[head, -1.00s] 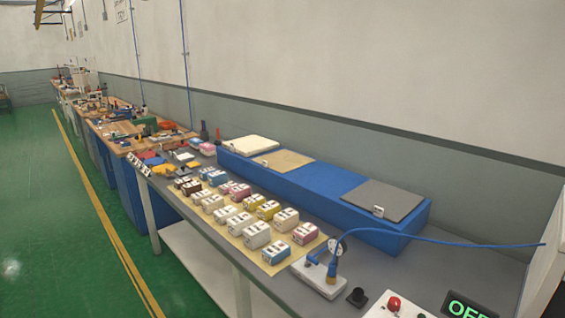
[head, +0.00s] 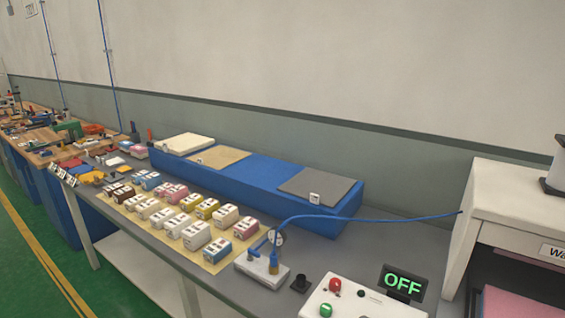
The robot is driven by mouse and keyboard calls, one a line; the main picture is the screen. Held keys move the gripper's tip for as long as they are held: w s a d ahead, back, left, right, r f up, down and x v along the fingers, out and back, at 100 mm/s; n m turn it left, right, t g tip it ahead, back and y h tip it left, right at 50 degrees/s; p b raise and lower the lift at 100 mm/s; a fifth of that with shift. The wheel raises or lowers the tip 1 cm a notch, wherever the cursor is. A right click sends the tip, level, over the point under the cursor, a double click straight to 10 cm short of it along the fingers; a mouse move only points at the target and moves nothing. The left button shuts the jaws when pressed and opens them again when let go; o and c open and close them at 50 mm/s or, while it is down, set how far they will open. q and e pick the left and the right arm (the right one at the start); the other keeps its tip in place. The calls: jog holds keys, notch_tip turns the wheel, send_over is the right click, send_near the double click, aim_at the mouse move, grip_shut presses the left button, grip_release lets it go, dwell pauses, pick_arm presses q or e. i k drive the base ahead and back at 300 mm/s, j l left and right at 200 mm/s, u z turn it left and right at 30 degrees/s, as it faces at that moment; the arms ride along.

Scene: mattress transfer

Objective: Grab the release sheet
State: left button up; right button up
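No thing in view is clearly marked as the release sheet. Three flat pieces lie in a row on a long blue block (head: 257,172): a cream pad (head: 183,143) at the far end, a thin tan sheet (head: 220,158) in the middle and a grey sheet (head: 320,185) at the near end. Small white tags stand at the front of the tan and grey ones. A pale yellow sheet (head: 213,265) lies on the bench under rows of small boxes. Neither of my grippers shows in the head view.
The grey bench (head: 395,232) also holds a white device (head: 262,270) with a gauge and blue hose, and a control box (head: 350,300) beside a green "OFF" display (head: 403,283). A white cabinet (head: 530,195) stands at right. Cluttered wooden benches (head: 45,145) extend left.

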aim_at(220, 157)
jog(key=j+z, duration=0.25)
jog(key=z, duration=0.15)
jog(key=i+j+z, duration=0.1)
jog(key=j+z, duration=0.5)
jog(key=z, duration=0.15)
jog(key=j+z, duration=0.35)
jog(key=k+l, duration=0.05)
jog(key=l, duration=0.05)
